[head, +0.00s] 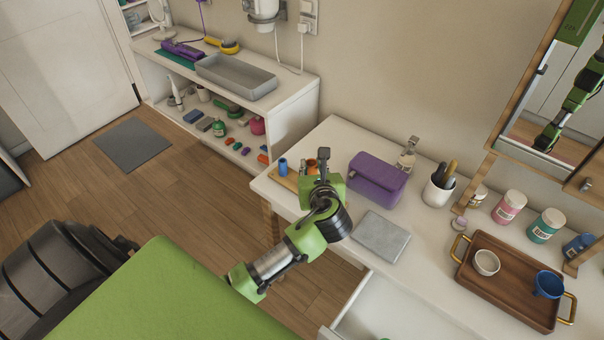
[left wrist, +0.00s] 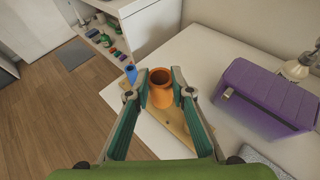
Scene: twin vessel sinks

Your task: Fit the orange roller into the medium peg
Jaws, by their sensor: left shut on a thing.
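The orange roller (left wrist: 161,97) is a hollow cylinder, upright between the fingertips of my left gripper (left wrist: 160,80). The gripper is shut on it over the wooden peg board (left wrist: 172,126). In the head view, my left gripper (head: 318,164) hides most of the board (head: 286,181), and the roller (head: 311,168) shows only in part. A blue roller (left wrist: 131,74) stands at the board's far left end; it also shows in the head view (head: 283,166). The medium peg cannot be made out, and I cannot tell whether the roller touches the board. My right gripper is not in view.
A purple case (head: 377,178) and a grey slab (head: 381,236) lie right of the board on the white counter (head: 345,142). A brush cup (head: 438,190) and a wooden tray (head: 510,278) stand further right. An open drawer (head: 385,308) juts out in front.

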